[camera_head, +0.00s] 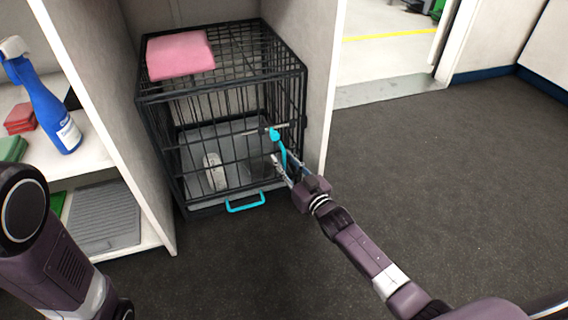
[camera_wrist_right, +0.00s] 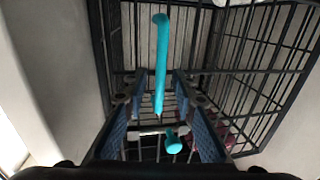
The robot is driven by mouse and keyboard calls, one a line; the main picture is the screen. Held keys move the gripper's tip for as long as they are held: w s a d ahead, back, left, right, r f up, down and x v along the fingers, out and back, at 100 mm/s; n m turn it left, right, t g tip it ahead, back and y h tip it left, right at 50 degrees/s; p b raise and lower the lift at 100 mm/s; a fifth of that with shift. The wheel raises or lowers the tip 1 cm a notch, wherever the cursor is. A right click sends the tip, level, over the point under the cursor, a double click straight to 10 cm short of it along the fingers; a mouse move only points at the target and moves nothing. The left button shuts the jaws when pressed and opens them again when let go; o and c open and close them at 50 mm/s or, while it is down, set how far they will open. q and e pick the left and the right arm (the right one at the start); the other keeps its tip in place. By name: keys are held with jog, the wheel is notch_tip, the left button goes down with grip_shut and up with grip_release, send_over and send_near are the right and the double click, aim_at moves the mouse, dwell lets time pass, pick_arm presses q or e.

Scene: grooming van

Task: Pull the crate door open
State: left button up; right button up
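The black wire crate (camera_head: 150,112) stands on the floor in a bay between white panels. Its wire front appears closed. A turquoise upright handle (camera_head: 283,153) with a rounded end is on the right part of the front, by a latch bar. My right gripper (camera_head: 281,168) is at the lower part of this handle. In the right wrist view, the turquoise handle (camera_wrist_right: 161,65) runs between the two blue-padded fingers (camera_wrist_right: 158,125), which are open with gaps showing beside it. Whether either finger touches it, I cannot tell. My left gripper is out of view.
A pink folded towel (camera_head: 180,54) lies on the crate. A turquoise tray handle (camera_head: 245,203) sticks out at the bottom front. Shelves with a blue spray bottle (camera_head: 50,108) stand left. The dark floor (camera_head: 430,190) is clear to the right.

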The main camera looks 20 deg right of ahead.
grip_shut()
dwell(0.4)
